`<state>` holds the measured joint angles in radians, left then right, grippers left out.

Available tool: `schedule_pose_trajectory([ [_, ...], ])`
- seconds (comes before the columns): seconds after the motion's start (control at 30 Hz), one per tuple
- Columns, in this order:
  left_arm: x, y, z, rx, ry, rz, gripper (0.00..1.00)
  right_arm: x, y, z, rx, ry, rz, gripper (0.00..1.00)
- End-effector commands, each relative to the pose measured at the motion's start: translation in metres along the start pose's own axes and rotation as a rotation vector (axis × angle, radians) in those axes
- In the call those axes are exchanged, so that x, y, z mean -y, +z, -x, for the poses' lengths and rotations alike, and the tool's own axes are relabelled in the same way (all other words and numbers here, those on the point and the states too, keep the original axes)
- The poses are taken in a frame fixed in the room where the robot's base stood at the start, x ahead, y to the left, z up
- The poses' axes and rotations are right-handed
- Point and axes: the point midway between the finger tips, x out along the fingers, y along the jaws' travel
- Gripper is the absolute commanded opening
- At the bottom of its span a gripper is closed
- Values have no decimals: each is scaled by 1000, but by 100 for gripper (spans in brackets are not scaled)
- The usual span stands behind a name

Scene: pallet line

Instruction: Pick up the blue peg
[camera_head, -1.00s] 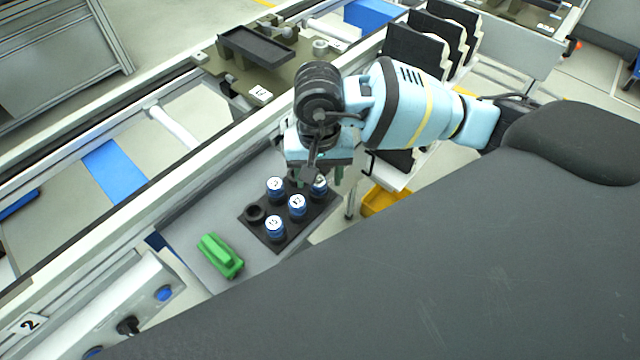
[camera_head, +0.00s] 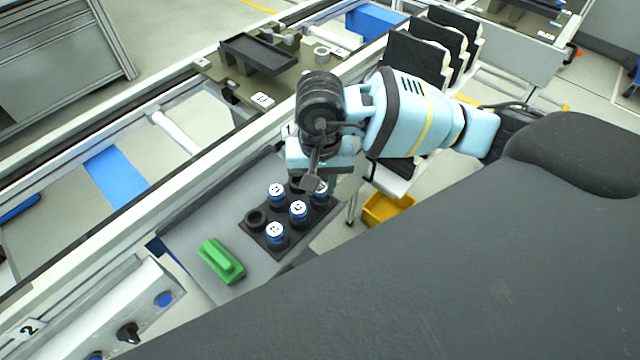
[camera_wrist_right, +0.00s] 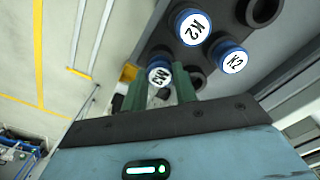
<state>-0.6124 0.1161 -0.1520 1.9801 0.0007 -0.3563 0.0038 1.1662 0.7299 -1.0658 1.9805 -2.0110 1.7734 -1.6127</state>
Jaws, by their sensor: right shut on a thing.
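Several blue pegs with white labelled tops stand in a black holder (camera_head: 288,243), such as one at the front (camera_head: 275,235) and one in the middle (camera_head: 298,212). My right gripper (camera_head: 318,186) is at the holder's far right corner, pointing down. Its green fingers are shut on a blue peg (camera_head: 321,188), which also shows between the fingers in the right wrist view (camera_wrist_right: 159,72). The arm partly hides this peg in the head view. I cannot tell whether its base is clear of the holder. My left gripper is not in view.
A green block (camera_head: 221,261) lies left of the holder on the grey shelf (camera_head: 190,228). One holder socket (camera_head: 256,219) is empty. A conveyor with a fixture pallet (camera_head: 262,70) runs behind. A yellow bin (camera_head: 388,208) is below on the right.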

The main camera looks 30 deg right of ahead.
Motion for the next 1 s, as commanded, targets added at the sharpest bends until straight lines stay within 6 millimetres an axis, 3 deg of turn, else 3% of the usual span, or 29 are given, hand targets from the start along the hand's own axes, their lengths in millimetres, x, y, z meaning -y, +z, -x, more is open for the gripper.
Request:
schedule_pose_trajectory([
  [0.3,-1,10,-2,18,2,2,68,1,-1,34,-2,-3,1,5],
  [0.8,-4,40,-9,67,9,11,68,-106,18,39,3,6,-5,5],
  [1.0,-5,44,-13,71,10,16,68,-136,24,44,2,4,-2,5],
])
